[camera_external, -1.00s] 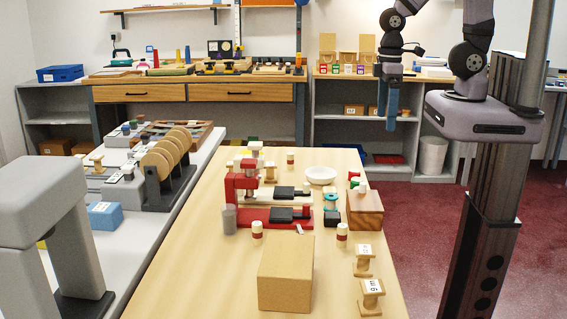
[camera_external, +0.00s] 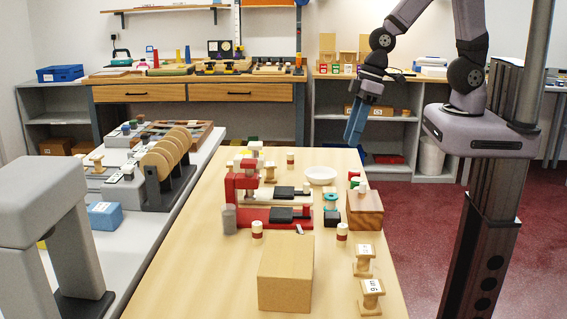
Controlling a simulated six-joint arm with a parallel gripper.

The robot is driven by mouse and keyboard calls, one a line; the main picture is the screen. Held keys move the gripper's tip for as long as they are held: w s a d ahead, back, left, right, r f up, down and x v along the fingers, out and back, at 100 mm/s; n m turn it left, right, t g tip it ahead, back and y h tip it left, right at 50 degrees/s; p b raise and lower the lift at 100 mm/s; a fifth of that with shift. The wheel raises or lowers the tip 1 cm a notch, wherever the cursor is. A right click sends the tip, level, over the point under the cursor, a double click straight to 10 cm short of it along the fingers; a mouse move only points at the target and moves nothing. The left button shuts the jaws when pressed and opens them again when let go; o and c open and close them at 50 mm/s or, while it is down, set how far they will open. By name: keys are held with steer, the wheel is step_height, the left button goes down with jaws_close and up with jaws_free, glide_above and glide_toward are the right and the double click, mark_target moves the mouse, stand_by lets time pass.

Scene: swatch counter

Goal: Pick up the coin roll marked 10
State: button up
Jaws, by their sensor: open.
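Small upright cylinders with red and cream bands look like coin rolls. One (camera_external: 257,229) stands at the left front of the red press, another (camera_external: 342,232) right of the press, and a third (camera_external: 290,159) at the far end of the table. No number can be read on any of them, so I cannot tell which is marked 10. My gripper (camera_external: 355,124), with blue fingers, is open and empty. It hangs tilted in the air near the far right edge of the table, apart from all the rolls.
The red press (camera_external: 240,190) stands mid-table. A cardboard box (camera_external: 286,275) and labelled wooden spools (camera_external: 364,262) are at the front. A wooden block (camera_external: 365,213), a teal spool (camera_external: 330,202) and a white bowl (camera_external: 320,175) line the right side. The front left tabletop is clear.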

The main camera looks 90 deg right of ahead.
steer(key=w+a+f+t+y+b, duration=0.1)
steer(key=w+a+f+t+b, duration=0.5)
steer(key=w+a, duration=0.6)
steer(key=t+b, duration=0.4)
steer(key=b, duration=0.4)
glide_above(258, 243)
steer(key=s+d, duration=0.2)
steer(key=s, duration=0.2)
steer(key=shift+s+a+f+h, duration=0.1)
steer(key=shift+f+h, duration=0.05)
steer(key=shift+f, duration=0.65)
steer(key=shift+s+f+h, duration=0.1)
steer(key=shift+f+h, duration=0.05)
steer(key=shift+f, duration=0.65)
steer(key=shift+f, duration=3.1)
steer(key=shift+f, duration=0.3)
steer(key=shift+p+x, duration=0.6)
steer(key=shift+x, duration=1.95)
jaws_close()
